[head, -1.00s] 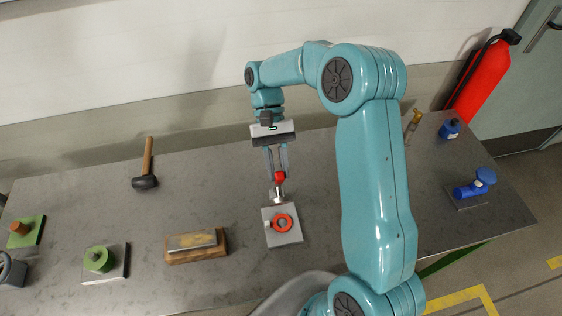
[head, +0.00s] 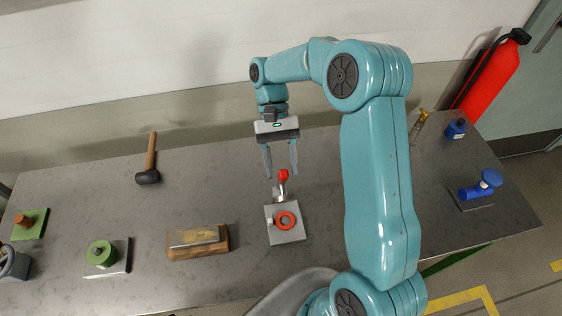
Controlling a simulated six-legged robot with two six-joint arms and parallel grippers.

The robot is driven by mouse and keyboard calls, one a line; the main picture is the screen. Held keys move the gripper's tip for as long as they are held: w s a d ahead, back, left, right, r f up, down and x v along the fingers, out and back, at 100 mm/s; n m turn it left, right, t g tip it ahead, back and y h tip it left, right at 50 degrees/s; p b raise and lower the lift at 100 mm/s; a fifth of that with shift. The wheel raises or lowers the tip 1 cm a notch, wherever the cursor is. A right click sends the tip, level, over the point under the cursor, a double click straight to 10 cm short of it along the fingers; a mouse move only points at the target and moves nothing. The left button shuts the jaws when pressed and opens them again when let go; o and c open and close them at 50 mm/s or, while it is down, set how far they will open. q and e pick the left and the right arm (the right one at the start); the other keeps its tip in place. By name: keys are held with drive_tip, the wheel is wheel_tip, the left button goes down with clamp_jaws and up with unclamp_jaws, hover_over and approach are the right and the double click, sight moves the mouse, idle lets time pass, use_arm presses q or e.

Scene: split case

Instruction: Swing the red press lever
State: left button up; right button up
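The red press lever (head: 283,175) has a red knob on a short metal stem. It stands at the back edge of a grey plate (head: 291,237) in the middle of the bench, and a red ring (head: 286,221) sits on that plate. My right gripper (head: 282,174) points down with its fingers spread wide. In the picture the knob shows between and just below the fingertips, with clear gaps at both sides. I cannot tell the exact height between them. My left gripper is not in view.
On the grey bench (head: 330,180), a wooden block (head: 185,253) lies left of the plate. A mallet (head: 149,177), a green round part (head: 101,253) and a green block (head: 32,225) are further left. A blue valve (head: 481,187) and blue bottle (head: 456,128) stand right.

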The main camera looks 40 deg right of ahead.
drive_tip(key=b+v, duration=0.1)
drive_tip(key=v, duration=0.6)
drive_tip(key=shift+w+r, duration=0.15)
drive_tip(key=shift+d, duration=0.1)
idle(0.5)
